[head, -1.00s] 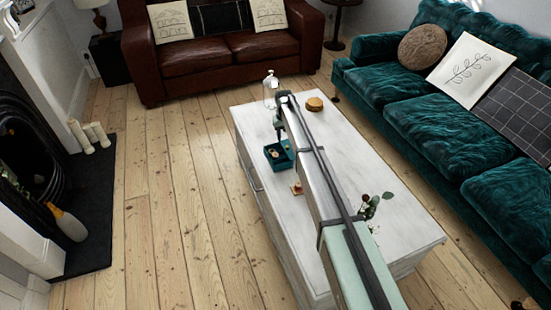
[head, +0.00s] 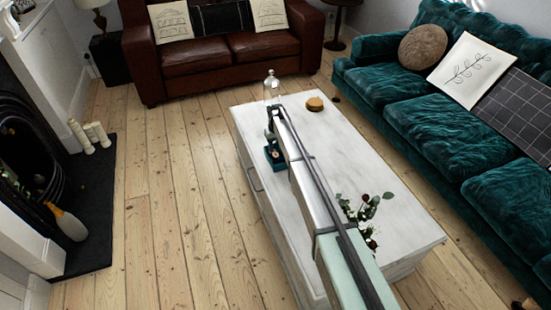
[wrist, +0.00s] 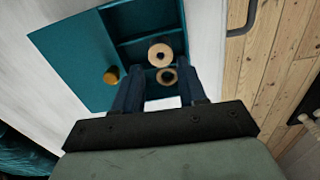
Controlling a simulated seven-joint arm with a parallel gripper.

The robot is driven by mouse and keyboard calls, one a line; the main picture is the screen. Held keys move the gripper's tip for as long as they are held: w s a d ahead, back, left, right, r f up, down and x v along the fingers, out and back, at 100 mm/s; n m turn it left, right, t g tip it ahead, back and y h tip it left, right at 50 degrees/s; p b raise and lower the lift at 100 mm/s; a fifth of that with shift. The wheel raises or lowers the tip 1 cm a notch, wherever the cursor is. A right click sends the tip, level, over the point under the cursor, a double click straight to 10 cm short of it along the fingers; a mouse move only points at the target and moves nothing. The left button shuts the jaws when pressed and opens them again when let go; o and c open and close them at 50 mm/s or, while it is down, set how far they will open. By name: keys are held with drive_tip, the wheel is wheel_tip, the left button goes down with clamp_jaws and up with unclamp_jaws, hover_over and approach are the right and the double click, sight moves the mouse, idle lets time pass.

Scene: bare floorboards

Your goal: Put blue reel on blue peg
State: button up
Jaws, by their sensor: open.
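My gripper (wrist: 159,68) is open, with its two dark fingers over a teal box (wrist: 150,18) with compartments. Two tan rings with dark holes, like reels, show in the wrist view: one (wrist: 153,50) lies just beyond the fingertips, the other (wrist: 167,81) between the fingers. I cannot tell whether either is touched. No clearly blue reel or blue peg can be made out. In the head view the teal box (head: 275,162) is on the white table, partly hidden by my arm.
A flat teal panel (wrist: 75,55) with a gold knob (wrist: 111,75) adjoins the box. The white table (head: 385,205) also bears a glass bottle (head: 271,88), a round wooden piece (head: 314,103) and a leafy plant (head: 362,212). Its right side is mostly clear.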

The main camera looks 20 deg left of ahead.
wheel_tip(320, 180, down, 5)
drive_tip(key=shift+a+r, duration=0.1)
drive_tip(key=shift+a, duration=0.05)
drive_tip(key=c, duration=0.7)
wheel_tip(320, 180, up, 8)
drive_tip(key=shift+m, duration=0.4)
drive_tip(key=d, duration=0.2)
drive_tip(key=w+d, duration=0.1)
drive_tip(key=d, duration=0.1)
drive_tip(key=d+r, duration=0.1)
drive_tip(key=d, duration=0.1)
drive_tip(key=shift+w+d+r, duration=0.1)
drive_tip(key=shift+w+d, duration=0.05)
drive_tip(key=shift+w, duration=0.25)
drive_tip(key=shift+n, duration=0.4)
drive_tip(key=s+d, duration=0.3)
drive_tip(key=d, duration=0.2)
drive_tip(key=s+d, duration=0.4)
drive_tip(key=d, duration=0.1)
drive_tip(key=s+d, duration=0.3)
drive_tip(key=d, duration=0.2)
drive_tip(key=shift+s+r, duration=0.15)
drive_tip(key=shift+s, duration=0.25)
